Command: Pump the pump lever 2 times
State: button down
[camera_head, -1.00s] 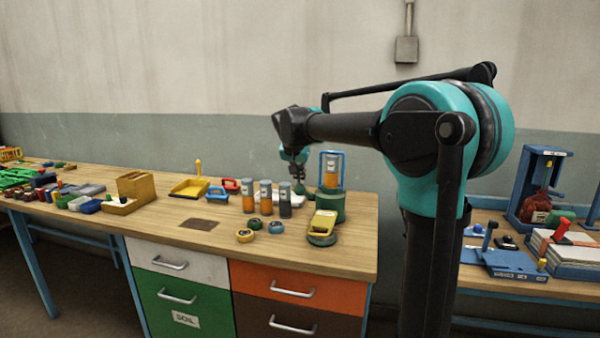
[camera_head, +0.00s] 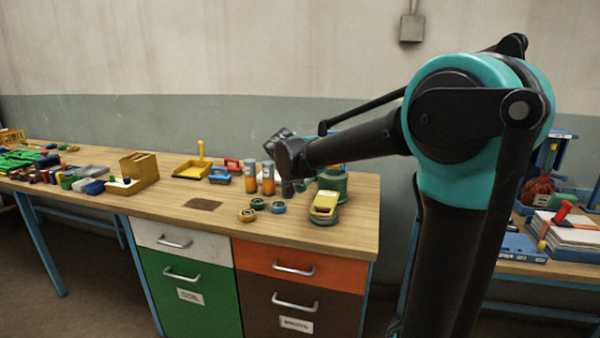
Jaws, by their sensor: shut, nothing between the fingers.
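I cannot make out a clear pump lever. A green round-bodied device (camera_head: 334,182) stands at the right end of the wooden bench, its upper part largely hidden behind my arm. A yellow tray-like piece with an upright yellow post (camera_head: 200,152) stands further left at the back. My forearm reaches left across the bench end, its dark wrist in front of the jars. My gripper's fingers are hidden behind the arm, so I cannot see whether they touch anything.
Two orange-filled jars (camera_head: 268,178) stand by my wrist. Small round tape-like pieces (camera_head: 258,204) and a yellow-topped device (camera_head: 324,206) lie in front. A wooden box (camera_head: 139,170) stands left. The bench (camera_head: 180,216) has clear room at its front.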

jog(key=shift+s+f, duration=0.1)
dwell(0.3)
jog(key=v, duration=1.2)
dwell(0.4)
